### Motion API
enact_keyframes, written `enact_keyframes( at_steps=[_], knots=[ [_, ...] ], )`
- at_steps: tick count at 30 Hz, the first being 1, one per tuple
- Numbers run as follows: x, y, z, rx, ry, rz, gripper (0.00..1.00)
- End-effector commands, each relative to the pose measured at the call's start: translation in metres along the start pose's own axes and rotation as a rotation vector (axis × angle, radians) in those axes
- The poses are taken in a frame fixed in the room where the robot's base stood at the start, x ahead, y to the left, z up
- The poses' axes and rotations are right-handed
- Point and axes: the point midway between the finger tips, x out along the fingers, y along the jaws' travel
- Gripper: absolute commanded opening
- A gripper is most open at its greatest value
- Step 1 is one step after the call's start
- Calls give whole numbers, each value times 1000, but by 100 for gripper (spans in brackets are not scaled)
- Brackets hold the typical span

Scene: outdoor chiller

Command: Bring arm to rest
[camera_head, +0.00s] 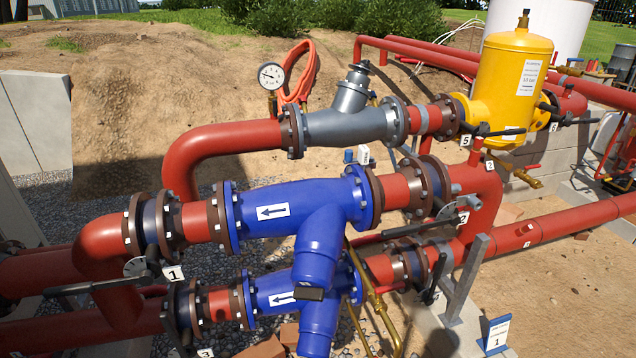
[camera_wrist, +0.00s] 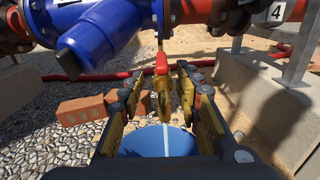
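My gripper (camera_wrist: 160,92) shows in the wrist view, with its yellow-and-black fingers apart, one on each side of the picture's middle. A brass fitting with a red handle (camera_wrist: 161,62) shows in the gap between the fingers. I cannot tell how far beyond the fingertips it is, and no contact is clear. A blue round surface (camera_wrist: 157,142) with a white line lies low between the fingers. My arm and gripper do not show in the head view.
Blue strainers (camera_head: 310,208) on red pipes (camera_head: 215,150) fill the middle. A yellow vessel (camera_head: 508,75) stands at the upper right. In the wrist view, a blue strainer body (camera_wrist: 100,38) hangs at the upper left, bricks (camera_wrist: 82,110) lie below, and a concrete block (camera_wrist: 270,100) stands right.

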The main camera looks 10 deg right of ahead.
Motion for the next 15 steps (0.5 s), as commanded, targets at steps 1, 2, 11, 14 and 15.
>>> enact_keyframes(
  at_steps=[1, 2, 11, 14, 15],
  knots=[
    [0, 9, -5, 20, 19, 33, 33],
    [-1, 16, -8, 33, 30, 58, 33],
    [-36, 124, -4, 191, 148, 424, 33],
    [-42, 145, 20, 196, 165, 569, 33],
    [-44, 152, 31, 190, 171, 632, 33]
  ],
)
